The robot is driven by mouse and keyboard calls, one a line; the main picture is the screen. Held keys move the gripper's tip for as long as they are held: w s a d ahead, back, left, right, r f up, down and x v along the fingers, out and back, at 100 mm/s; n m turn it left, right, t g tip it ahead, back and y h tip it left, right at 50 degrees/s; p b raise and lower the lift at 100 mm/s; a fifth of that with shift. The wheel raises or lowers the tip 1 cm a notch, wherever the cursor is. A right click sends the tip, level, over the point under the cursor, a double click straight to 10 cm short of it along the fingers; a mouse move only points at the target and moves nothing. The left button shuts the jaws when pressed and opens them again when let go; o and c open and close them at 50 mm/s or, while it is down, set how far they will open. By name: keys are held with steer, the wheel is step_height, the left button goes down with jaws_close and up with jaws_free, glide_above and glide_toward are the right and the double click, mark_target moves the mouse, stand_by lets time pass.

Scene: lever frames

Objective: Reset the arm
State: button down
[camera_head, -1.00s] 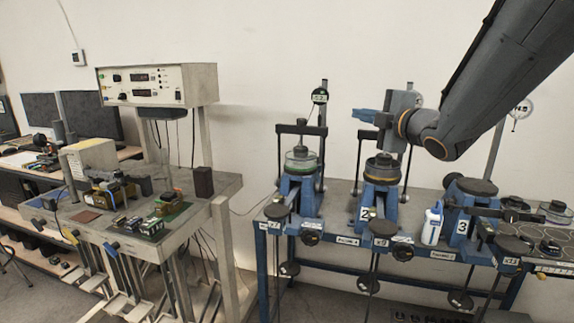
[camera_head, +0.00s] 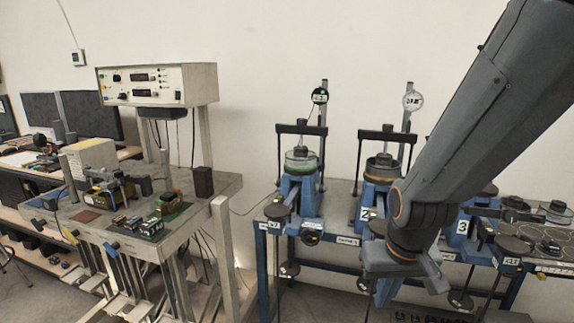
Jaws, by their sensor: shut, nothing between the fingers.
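My gripper (camera_head: 387,292) hangs below my wrist in front of the blue bench, with its bluish fingers pointing down. The fingers look closed with nothing between them, though they are small in the picture. My arm comes down from the upper right and covers part of the numbered lever frames behind it. Lever frame 2 (camera_head: 378,186) is partly hidden by my wrist. Lever frame 3 (camera_head: 461,222) shows to the right of my arm, partly covered. The left lever frame (camera_head: 299,190) is in full view.
The blue bench (camera_head: 335,222) carries the lever frames, with hanging weights (camera_head: 289,269) below its front edge. Dial gauges (camera_head: 413,101) stand at the back. A grey test table (camera_head: 225,186) with an instrument box (camera_head: 155,84) stands on the left. Floor is clear between the tables.

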step_height(320, 180, down, 12)
steer(key=s+g+b, duration=0.1)
steer(key=g+b, duration=0.1)
steer(key=b, duration=0.8)
steer(key=shift+s+r, duration=0.25)
steer(key=shift+s, duration=0.15)
stand_by(0.7)
